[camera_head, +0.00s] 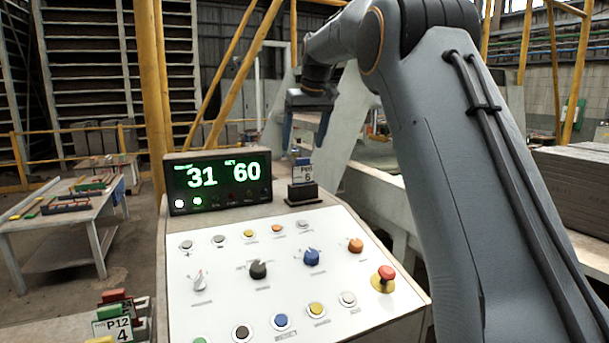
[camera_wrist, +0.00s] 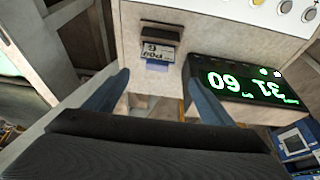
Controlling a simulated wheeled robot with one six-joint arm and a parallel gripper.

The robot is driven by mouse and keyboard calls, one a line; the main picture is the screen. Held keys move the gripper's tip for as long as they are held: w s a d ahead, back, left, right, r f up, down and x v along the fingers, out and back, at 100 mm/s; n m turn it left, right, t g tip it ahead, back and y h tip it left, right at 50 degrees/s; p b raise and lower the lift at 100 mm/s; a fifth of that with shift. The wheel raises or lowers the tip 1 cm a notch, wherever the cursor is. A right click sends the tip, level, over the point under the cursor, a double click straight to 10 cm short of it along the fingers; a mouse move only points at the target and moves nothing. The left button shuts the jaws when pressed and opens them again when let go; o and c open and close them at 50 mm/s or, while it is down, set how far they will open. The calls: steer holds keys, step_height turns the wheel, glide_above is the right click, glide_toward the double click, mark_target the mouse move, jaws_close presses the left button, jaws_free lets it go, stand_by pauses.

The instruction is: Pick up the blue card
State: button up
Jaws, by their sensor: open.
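The blue card (camera_head: 302,169) stands upright in a small dark holder (camera_head: 301,194) on top of the control console, right of the display. It has a white label with a 6 and a blue edge. In the wrist view the card (camera_wrist: 158,50) appears upside down, with its blue edge pointing toward my gripper. My gripper (camera_head: 305,138) is open and empty, above the card in the head view. In the wrist view its two blue fingers (camera_wrist: 156,84) are spread, and the card shows between and beyond them, apart from both.
The lit display (camera_head: 217,183) reads 31 and 60, close beside the card. The white console panel (camera_head: 215,300) carries buttons, knobs and a red mushroom button (camera_head: 385,273). Another card marked P12 4 (camera_head: 118,328) is at lower left. A table (camera_head: 60,215) stands farther left.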

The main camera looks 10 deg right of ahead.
mark_target(303, 160)
steer(key=shift+s+d+f+p+x, duration=0.15)
steer(key=shift+p+x, duration=0.45)
steer(key=shift+x, duration=0.6)
steer(key=shift+s+d+p+x, duration=0.1)
steer(key=shift+p+x, duration=0.5)
steer(key=shift+x, duration=0.6)
steer(key=shift+s+d+f+p+x, duration=0.15)
steer(key=shift+p+x, duration=0.45)
steer(key=shift+x, duration=0.6)
steer(key=shift+r, duration=0.1)
steer(key=c, duration=1.6)
steer(key=shift+r, duration=0.1)
